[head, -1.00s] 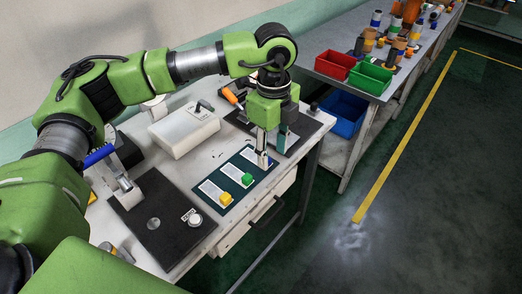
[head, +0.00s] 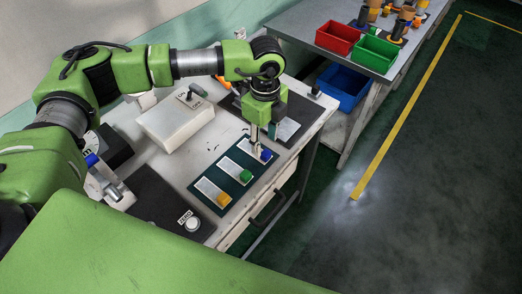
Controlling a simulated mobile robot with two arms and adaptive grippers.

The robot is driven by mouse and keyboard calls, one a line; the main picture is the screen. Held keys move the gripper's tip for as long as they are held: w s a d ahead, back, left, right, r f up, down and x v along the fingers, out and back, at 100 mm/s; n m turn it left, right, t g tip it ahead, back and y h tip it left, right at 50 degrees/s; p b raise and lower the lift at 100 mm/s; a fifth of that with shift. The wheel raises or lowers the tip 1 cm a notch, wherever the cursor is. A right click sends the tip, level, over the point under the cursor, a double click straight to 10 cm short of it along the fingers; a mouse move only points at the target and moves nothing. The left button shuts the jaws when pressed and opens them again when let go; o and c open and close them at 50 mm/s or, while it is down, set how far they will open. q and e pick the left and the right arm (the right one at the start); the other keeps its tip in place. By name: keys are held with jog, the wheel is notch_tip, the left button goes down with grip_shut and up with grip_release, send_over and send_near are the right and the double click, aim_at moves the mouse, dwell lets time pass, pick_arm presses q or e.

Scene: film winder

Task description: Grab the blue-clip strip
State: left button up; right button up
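Three light strips lie side by side on a dark mat (head: 209,180). The blue-clip strip (head: 247,147) is the farthest, with a blue clip (head: 266,155) at its right end. The green-clip strip (head: 231,167) is in the middle and the yellow-clip strip (head: 207,187) is nearest. My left gripper (head: 262,146) points down over the blue-clip strip, beside the blue clip. Its fingers look apart, with a gap between them. One finger partly covers the strip, and I cannot tell whether it touches. My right gripper is out of view.
A pale box with a switch (head: 174,125) stands behind the strips. A dark plate with a white button (head: 192,223) is at the near side. Red (head: 337,38), green (head: 370,54) and blue (head: 343,87) bins stand to the right. The floor right of the table is open.

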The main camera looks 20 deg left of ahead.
aim_at(264, 151)
pick_arm(q)
jog(key=shift+f+p, duration=0.8)
jog(key=shift+f, duration=0.15)
notch_tip(264, 151, down, 2)
jog(key=shift+w+f+p, duration=0.1)
jog(key=shift+f+p, duration=0.15)
jog(key=shift+p, duration=0.05)
jog(key=shift+f, duration=0.35)
jog(key=c, duration=1)
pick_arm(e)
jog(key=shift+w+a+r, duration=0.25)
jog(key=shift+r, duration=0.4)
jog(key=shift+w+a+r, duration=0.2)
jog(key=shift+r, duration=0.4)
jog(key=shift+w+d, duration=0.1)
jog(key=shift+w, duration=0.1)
